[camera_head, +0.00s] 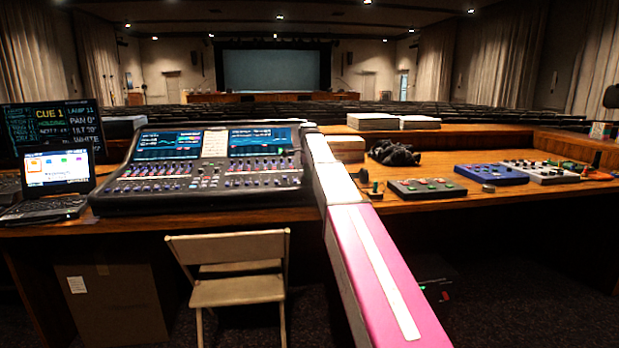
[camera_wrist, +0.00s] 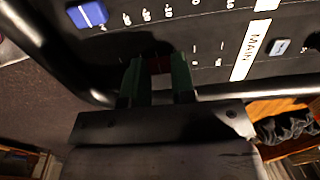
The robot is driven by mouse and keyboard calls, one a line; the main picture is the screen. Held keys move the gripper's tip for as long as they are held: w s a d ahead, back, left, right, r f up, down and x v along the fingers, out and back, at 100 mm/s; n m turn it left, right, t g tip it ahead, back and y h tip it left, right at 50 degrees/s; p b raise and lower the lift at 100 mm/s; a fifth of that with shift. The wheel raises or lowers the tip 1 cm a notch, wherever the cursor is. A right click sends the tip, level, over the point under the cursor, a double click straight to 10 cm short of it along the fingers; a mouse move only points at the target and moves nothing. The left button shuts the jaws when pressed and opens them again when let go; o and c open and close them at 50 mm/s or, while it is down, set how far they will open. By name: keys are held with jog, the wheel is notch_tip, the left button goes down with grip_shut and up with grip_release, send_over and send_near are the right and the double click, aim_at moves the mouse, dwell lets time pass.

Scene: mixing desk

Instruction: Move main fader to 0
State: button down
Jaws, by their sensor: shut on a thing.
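The mixing console (camera_head: 205,170) stands on the desk, left of my arm in the head view. In the wrist view, my gripper (camera_wrist: 157,60) reaches down to its dark panel (camera_wrist: 215,82), with one green finger on each side of the dark red cap of the main fader (camera_wrist: 159,65). The fingers are closed on the cap, which is mostly in shadow. A row of white scale marks runs beside it, and a white MAIN label (camera_wrist: 253,48) lies to the right. The exact mark level with the cap cannot be read. In the head view the gripper is hidden behind my arm.
A blue cap (camera_wrist: 88,14) and a pale blue-grey cap (camera_wrist: 280,46) sit on the panel nearby. A laptop (camera_head: 52,180) stands left of the console. Control boxes (camera_head: 427,188) and a dark bundle (camera_head: 394,153) lie to the right. A folding chair (camera_head: 235,292) stands in front.

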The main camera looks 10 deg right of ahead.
jog(key=w, duration=0.3)
jog(key=shift+w+r, duration=0.2)
jog(key=shift+w, duration=0.1)
jog(key=c, duration=0.9)
grip_release()
jog(key=shift+s, duration=0.1)
jog(key=r, duration=0.7)
jog(key=s+r, duration=0.1)
jog(key=r, duration=0.2)
jog(key=shift+r, duration=0.35)
jog(key=shift+s, duration=0.15)
